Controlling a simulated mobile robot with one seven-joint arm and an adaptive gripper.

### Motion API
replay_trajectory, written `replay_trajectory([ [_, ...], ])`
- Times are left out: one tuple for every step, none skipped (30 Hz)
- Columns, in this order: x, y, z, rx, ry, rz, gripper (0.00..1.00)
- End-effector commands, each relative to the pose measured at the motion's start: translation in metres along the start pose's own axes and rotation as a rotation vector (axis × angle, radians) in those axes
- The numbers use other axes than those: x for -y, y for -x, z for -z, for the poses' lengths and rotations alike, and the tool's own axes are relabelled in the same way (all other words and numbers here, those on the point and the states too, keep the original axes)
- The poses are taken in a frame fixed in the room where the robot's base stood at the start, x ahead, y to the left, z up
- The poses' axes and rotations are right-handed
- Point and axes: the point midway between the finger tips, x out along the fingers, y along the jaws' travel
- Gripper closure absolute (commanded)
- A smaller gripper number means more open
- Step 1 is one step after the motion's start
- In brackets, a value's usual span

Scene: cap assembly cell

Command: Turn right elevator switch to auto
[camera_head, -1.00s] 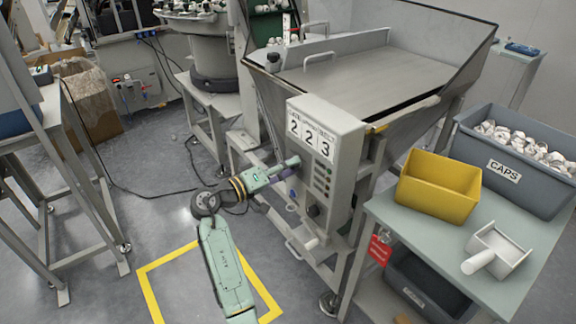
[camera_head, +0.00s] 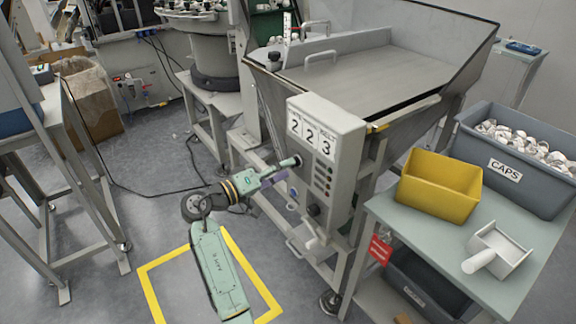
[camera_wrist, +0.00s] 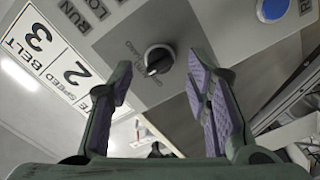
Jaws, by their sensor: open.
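The control box (camera_head: 325,150) with the numbers 2, 2 and 3 stands on the front of the large hopper machine. A black rotary switch (camera_wrist: 159,60) sits on its grey panel in the wrist view, with small lettering around it that I cannot fully read. My gripper (camera_wrist: 158,74) is open and empty. Its two purple-padded fingers are on either side of the switch in the picture, and I see no contact. In the head view my gripper (camera_head: 287,169) is close to the panel.
A blue button (camera_wrist: 272,9) is on the same panel, right of the switch. A yellow bin (camera_head: 438,187), a grey CAPS bin (camera_head: 505,170) and a white scoop (camera_head: 497,252) stand on the side table at right.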

Motion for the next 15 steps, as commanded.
replay_trajectory([
  [0.001,0.012,0.001,-0.005,0.001,0.002,0.55],
  [0.001,0.019,0.001,-0.004,0.001,0.002,0.55],
  [0.001,0.028,0.001,-0.005,0.001,0.002,0.55],
  [0.001,0.035,0.001,-0.004,0.0,0.002,0.55],
  [0.001,0.041,0.001,-0.005,0.0,0.003,0.55],
  [0.0,0.05,0.001,-0.003,0.0,0.002,0.55],
  [0.0,0.056,0.001,-0.004,0.0,0.001,0.55],
  [0.0,0.062,0.001,-0.004,0.0,0.001,0.55],
  [0.0,0.069,0.001,-0.004,0.0,0.002,0.55],
  [0.0,0.073,0.001,-0.003,0.0,0.001,0.55],
  [0.0,0.077,0.001,-0.002,0.0,0.001,0.55],
  [0.0,0.083,0.001,-0.002,0.0,0.001,0.55],
  [0.0,0.086,0.001,-0.003,0.0,0.0,0.55],
  [0.0,0.089,0.001,-0.002,0.0,0.0,0.55],
  [0.0,0.092,0.001,-0.001,0.0,0.0,0.55],
])
